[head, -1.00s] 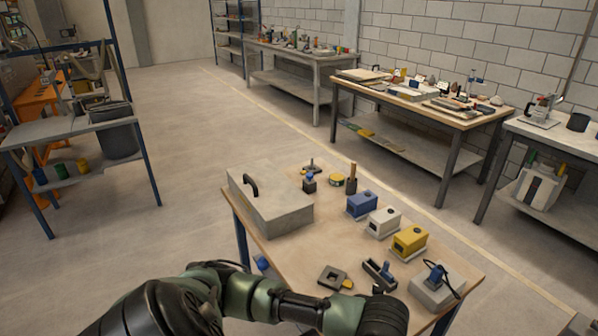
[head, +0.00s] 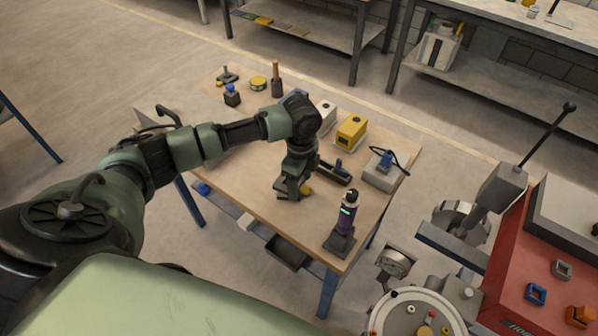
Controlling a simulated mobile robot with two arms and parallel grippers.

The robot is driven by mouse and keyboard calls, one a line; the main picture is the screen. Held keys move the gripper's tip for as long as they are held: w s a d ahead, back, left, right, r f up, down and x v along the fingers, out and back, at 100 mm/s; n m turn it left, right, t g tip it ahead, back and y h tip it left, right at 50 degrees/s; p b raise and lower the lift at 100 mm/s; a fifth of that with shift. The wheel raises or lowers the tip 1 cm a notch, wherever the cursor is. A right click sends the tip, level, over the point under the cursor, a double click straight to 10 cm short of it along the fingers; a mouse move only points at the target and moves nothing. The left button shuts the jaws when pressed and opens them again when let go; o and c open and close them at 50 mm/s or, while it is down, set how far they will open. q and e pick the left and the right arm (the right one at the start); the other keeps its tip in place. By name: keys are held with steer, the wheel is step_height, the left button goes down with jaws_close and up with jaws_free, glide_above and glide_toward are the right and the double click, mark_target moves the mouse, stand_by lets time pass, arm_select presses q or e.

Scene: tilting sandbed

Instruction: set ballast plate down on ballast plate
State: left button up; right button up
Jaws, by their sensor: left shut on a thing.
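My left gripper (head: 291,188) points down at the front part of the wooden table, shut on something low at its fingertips. The held thing is mostly hidden by the fingers; it may be a ballast plate, but I cannot make out its shape. A small yellow piece (head: 306,190) shows just right of the fingers. I cannot tell whether the held thing touches the tabletop or another plate. My right gripper is not in view.
The wooden table (head: 250,205) also bears a yellow box (head: 350,131), a grey block with a blue clamp (head: 384,172) and an upright purple-and-black device (head: 348,212). A red machine (head: 530,270) stands at right. The table's left front is clear.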

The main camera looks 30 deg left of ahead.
arm_select(q)
steer(key=shift+w+a+r+m, duration=0.25)
steer(key=shift+w+a+m, duration=0.4)
steer(key=shift+w+m, duration=0.2)
steer(key=shift+r+p, duration=0.15)
steer(key=shift+p, duration=0.4)
steer(key=shift+f+b, duration=0.6)
steer(key=shift+f, duration=1.75)
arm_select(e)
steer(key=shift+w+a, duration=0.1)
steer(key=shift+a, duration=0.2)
arm_select(q)
steer(key=shift+p, duration=0.35)
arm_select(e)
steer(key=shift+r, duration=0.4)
arm_select(q)
steer(key=shift+f, duration=0.45)
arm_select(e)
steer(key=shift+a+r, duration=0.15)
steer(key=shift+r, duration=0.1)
